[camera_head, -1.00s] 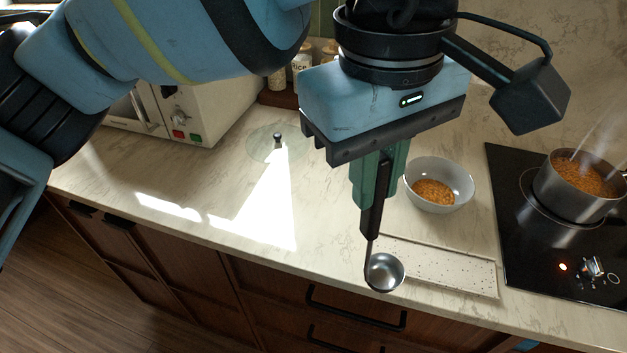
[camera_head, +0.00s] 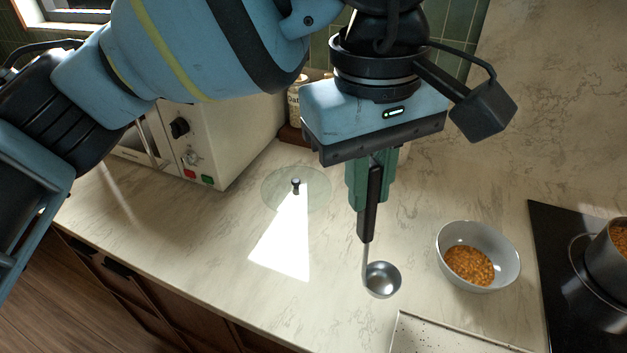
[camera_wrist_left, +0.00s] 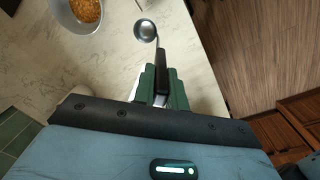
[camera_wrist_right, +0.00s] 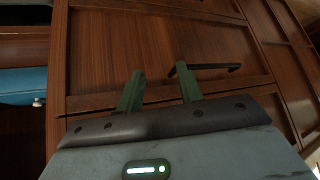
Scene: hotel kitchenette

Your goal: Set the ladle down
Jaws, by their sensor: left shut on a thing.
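The ladle (camera_head: 381,280) has a dark handle and a round steel bowl. My left gripper (camera_head: 368,192) is shut on its handle, and the ladle hangs bowl down over the marble counter. In the left wrist view, the ladle's bowl (camera_wrist_left: 146,30) shows beyond the fingers, empty. A speckled pale spoon rest or board (camera_head: 450,338) lies on the counter at the lower right, partly cut off by the frame edge. My right gripper (camera_wrist_right: 160,88) is open and empty in front of brown cabinet doors, seen only in the right wrist view.
A white bowl (camera_head: 478,255) of orange food stands right of the ladle. A pot (camera_head: 612,252) sits on the black cooktop (camera_head: 560,290). A microwave (camera_head: 215,140) is at the back left. A round glass lid (camera_head: 296,188) lies on the counter, with clear counter around it.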

